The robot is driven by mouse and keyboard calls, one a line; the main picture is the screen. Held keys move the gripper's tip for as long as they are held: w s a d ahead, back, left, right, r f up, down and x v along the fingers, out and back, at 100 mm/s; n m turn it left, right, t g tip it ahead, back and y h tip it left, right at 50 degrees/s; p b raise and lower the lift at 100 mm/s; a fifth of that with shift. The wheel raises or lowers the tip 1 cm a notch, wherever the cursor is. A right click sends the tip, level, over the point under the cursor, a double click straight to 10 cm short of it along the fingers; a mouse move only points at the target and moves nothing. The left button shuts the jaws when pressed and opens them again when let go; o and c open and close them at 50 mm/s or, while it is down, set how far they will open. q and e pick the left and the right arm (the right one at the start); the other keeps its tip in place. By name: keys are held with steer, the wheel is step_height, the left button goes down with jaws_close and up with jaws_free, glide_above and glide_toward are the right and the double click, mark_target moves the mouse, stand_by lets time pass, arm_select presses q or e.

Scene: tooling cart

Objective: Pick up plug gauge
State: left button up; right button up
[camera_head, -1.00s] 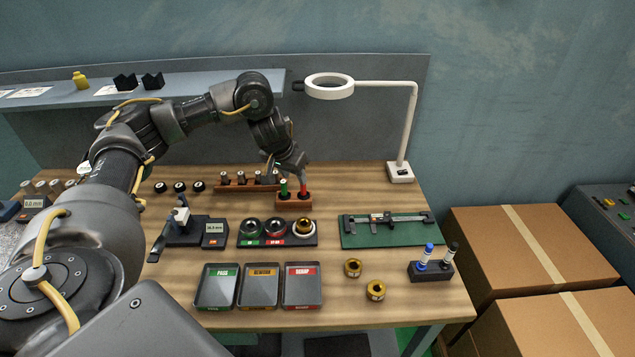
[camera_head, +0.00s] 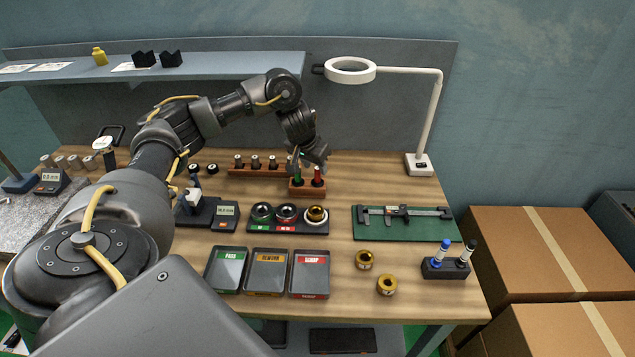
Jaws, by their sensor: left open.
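Two plug gauges stand upright in a small reddish-brown block (camera_head: 306,188) at the back middle of the bench. One has a green handle (camera_head: 299,174) and the other a red handle (camera_head: 317,177). My left gripper (camera_head: 312,163) is open and points down just above them, its fingers close to the handle tops. It partly hides the green one. I cannot tell whether a finger touches either handle. My right gripper is not in view.
A brown peg rack (camera_head: 242,170) stands left of the block. In front are a ring-gauge holder (camera_head: 327,228), three labelled trays (camera_head: 268,250), two brass rings (camera_head: 365,260) and a green mat with a caliper (camera_head: 368,230). A ring lamp (camera_head: 432,125) rises at the right.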

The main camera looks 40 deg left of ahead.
mark_target(316, 169)
arm_select(q)
steer(key=x, duration=0.4)
steer(key=shift+w+a+f+b, duration=0.1)
steer(key=shift+w+f+b, duration=0.05)
steer(key=shift+f+b, duration=0.2)
steer(key=shift+r, duration=0.1)
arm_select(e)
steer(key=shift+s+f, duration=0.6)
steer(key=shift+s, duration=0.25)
arm_select(q)
jaws_close()
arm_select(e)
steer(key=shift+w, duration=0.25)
